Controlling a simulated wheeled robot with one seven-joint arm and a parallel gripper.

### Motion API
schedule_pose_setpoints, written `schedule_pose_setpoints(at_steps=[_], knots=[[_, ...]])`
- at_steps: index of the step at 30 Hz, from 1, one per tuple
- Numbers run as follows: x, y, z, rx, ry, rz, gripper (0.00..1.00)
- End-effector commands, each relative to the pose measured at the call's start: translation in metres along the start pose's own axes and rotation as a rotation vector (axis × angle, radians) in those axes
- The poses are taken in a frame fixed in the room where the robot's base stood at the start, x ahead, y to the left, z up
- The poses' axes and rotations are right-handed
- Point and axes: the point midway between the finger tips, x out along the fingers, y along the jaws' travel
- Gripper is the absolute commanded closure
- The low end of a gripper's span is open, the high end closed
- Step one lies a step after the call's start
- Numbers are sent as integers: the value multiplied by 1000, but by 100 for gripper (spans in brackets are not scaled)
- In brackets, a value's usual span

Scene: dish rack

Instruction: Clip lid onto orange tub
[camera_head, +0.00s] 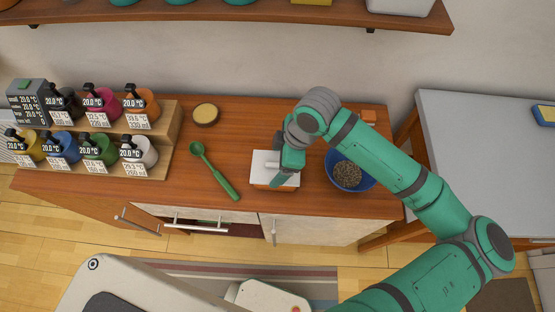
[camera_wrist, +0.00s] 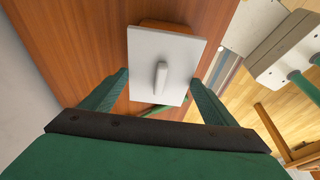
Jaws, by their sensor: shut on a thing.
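The white rectangular lid (camera_head: 266,162) lies flat over the orange tub (camera_head: 270,187), whose orange side shows along the lid's front edge. In the wrist view the lid (camera_wrist: 145,55) has a raised grey bar handle in its middle. A strip of the orange tub (camera_wrist: 166,25) shows past its far edge. My gripper (camera_head: 280,180) comes down over the right part of the lid. In the wrist view my gripper (camera_wrist: 160,82) has its fingers on opposite sides of the lid, shut on it. The lid hides most of the tub, so I cannot tell whether it is seated.
A green spoon (camera_head: 214,170) lies left of the tub. A blue bowl of brown pellets (camera_head: 347,174) stands close on the right. A round brown jar lid (camera_head: 206,115) lies behind. A wooden rack (camera_head: 160,160) with several colored pots fills the counter's left end.

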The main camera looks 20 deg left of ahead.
Motion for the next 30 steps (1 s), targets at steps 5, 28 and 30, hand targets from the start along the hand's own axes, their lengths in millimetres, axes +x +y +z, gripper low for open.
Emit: schedule_pose_setpoints(at_steps=[5, 28, 30], knots=[[2, 0, 1, 0, 0, 0, 41], [-2, 0, -1, -1, -1, 1, 0], [-7, 1, -2, -1, -2, 2, 0]])
